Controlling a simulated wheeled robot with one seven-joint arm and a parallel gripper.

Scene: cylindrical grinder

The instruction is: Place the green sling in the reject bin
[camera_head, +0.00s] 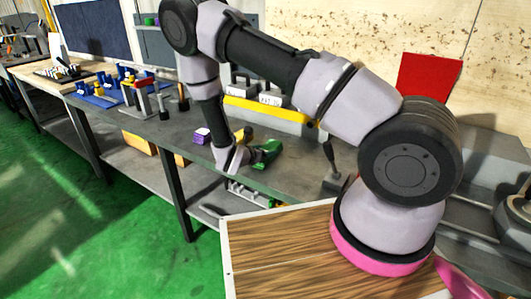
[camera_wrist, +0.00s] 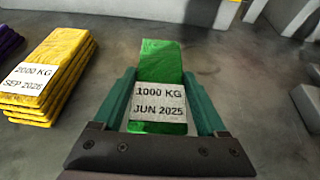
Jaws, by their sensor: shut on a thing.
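The green sling (camera_wrist: 161,62) is a folded green bundle with a white label reading "1000 KG JUN 2025". In the wrist view it sits between the two fingers of my gripper (camera_wrist: 160,105), which is shut on it. In the head view the green sling (camera_head: 265,152) is at the end of my gripper (camera_head: 246,160), low over the grey bench; I cannot tell whether it touches the bench. I cannot make out the reject bin with certainty in either view.
A purple sling (camera_head: 202,135) is further left. The grey bench (camera_head: 185,127) holds tools and blue holders at the far left. A lever (camera_head: 330,160) stands to the right.

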